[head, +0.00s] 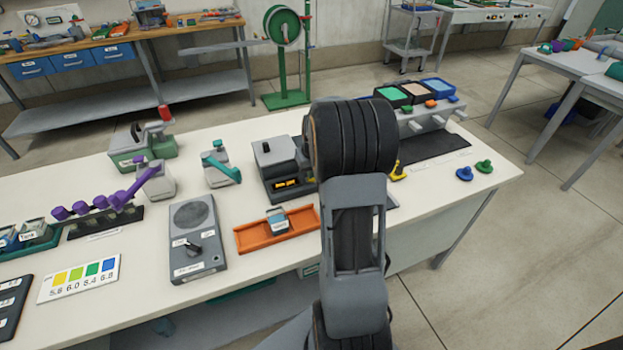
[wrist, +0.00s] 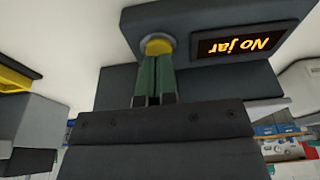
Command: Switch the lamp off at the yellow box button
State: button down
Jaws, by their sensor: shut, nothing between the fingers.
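In the wrist view my gripper (wrist: 156,60) has its two green fingers shut together. Their tips are at a round yellow button (wrist: 158,46) on the face of a dark grey box (wrist: 150,18). The tips overlap the button's lower edge in the picture; I cannot tell whether they touch or press it. Beside it, a display (wrist: 247,44) shows "No jar" upside down in lit orange letters. In the head view the dark box (head: 277,157) stands on the bench with its lit display (head: 287,184). My arm hides the gripper and button there. I cannot make out a separate lamp.
An orange tray (head: 247,240) lies in front of the box. A grey unit with a black knob (head: 195,240) stands left of it. A teal-handled device (head: 220,168) is behind. The right bench end holds blue and green knobs (head: 484,167).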

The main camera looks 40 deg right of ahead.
jog(key=shift+f+b, duration=0.35)
jog(key=shift+f, duration=0.2)
jog(key=shift+r, duration=0.15)
dwell(0.5)
jog(key=shift+r+p, duration=2.6)
jog(key=shift+r, duration=0.8)
jog(key=shift+a, duration=0.1)
